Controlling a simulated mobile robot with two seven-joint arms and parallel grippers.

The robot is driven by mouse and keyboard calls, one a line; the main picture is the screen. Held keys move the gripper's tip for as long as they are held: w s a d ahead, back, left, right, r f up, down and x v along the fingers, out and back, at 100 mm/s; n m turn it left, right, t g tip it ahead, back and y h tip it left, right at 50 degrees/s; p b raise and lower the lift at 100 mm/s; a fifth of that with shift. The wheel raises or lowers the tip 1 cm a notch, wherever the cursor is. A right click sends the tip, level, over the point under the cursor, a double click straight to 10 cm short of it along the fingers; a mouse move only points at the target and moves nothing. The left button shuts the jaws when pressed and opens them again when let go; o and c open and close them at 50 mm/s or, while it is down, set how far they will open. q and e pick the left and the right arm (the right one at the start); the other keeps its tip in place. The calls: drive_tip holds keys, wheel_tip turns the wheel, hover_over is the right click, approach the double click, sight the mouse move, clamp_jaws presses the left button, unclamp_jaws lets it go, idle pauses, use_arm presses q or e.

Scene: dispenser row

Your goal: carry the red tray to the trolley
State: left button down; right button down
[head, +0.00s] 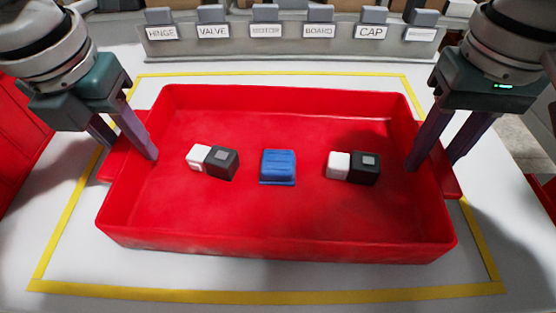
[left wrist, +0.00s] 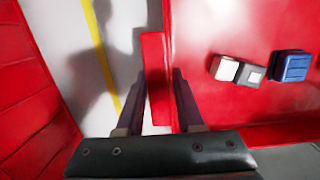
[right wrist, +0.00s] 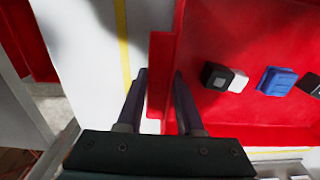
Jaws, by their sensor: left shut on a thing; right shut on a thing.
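The red tray (head: 275,215) lies on the white table inside a yellow outline. In it are a white and dark grey block pair (head: 222,162) at left, a blue block (head: 277,167) in the middle, and another white and black pair (head: 364,168) at right. My left gripper (head: 130,155) is shut on the tray's left side, one finger inside and one outside; the left wrist view shows the red handle (left wrist: 156,80) between its fingers. My right gripper (head: 432,162) is shut on the tray's right side, its handle (right wrist: 160,75) between the fingers in the right wrist view.
A grey dispenser row (head: 290,40) with labels such as HINGE, VALVE, BOARD and CAP stands behind the tray. Red surfaces stand past the table at the left (head: 22,140) and right edges. The white table (head: 60,215) is bare around the tray.

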use_arm(q)
drive_tip(key=shift+r, duration=0.2)
use_arm(e)
drive_tip(key=shift+r, duration=0.15)
